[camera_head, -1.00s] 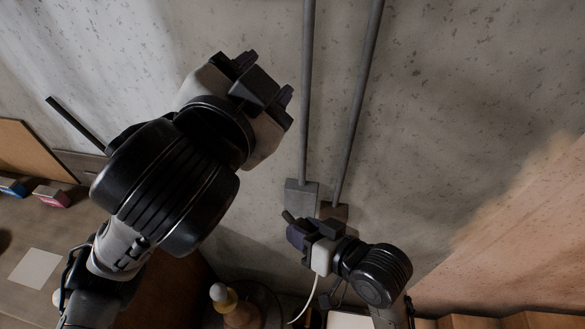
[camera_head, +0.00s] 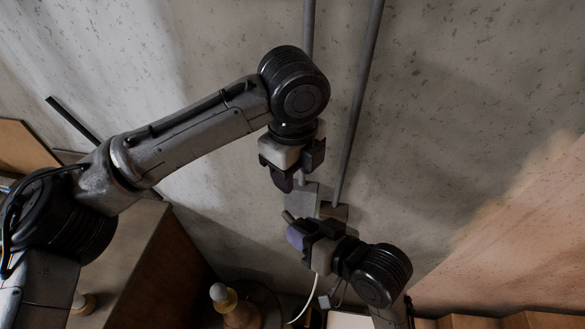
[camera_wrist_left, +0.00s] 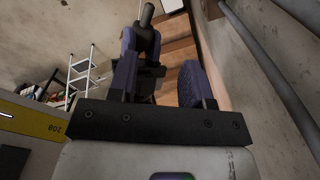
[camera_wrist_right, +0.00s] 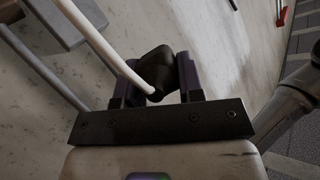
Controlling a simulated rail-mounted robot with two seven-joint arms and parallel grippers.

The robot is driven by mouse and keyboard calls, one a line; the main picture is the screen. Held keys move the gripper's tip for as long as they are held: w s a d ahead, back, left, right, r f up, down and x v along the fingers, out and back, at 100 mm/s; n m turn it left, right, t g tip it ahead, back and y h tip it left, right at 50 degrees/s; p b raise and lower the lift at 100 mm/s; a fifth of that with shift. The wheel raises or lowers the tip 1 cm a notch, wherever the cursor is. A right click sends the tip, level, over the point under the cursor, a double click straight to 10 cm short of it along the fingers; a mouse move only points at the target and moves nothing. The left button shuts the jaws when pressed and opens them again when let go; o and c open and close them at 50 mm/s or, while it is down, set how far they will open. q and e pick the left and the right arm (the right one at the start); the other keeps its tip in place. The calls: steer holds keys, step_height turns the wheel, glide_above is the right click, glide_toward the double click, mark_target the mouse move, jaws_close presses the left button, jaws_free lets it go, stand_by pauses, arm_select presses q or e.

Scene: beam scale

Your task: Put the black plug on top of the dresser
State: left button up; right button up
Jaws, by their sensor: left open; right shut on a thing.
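The black plug (camera_wrist_right: 156,68) sits between the fingers of my right gripper (camera_wrist_right: 155,82), with a white cable running from it. In the head view my right gripper (camera_head: 302,235) is low at the centre, near the wall, and a dark stub (camera_head: 288,216) sticks out at its tip. My left gripper (camera_head: 285,180) is open, points down just above it, and appears empty. In the left wrist view the left gripper (camera_wrist_left: 160,80) has the right gripper and the dark stub (camera_wrist_left: 147,14) beyond and partly between its fingers. The brown wooden top at left (camera_head: 135,235) may be the dresser.
A knobbed wooden object (camera_head: 238,312) stands at the bottom. Wooden steps (camera_head: 530,320) lie at lower right. A stepladder (camera_wrist_left: 82,72) shows in the left wrist view.

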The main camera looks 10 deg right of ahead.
arm_select(q)
step_height(320, 180, down, 12)
steer(key=m, duration=0.2)
steer(key=shift+a, duration=0.15)
stand_by(0.5)
jaws_close()
arm_select(e)
steer(key=shift+o, duration=0.2)
steer(key=shift+s+a, duration=0.1)
steer(key=shift+a, duration=0.1)
arm_select(q)
jaws_free()
steer(key=shift+s, duration=0.1)
arm_select(e)
steer(key=shift+c, duration=0.2)
arm_select(q)
steer(key=shift+r, duration=0.1)
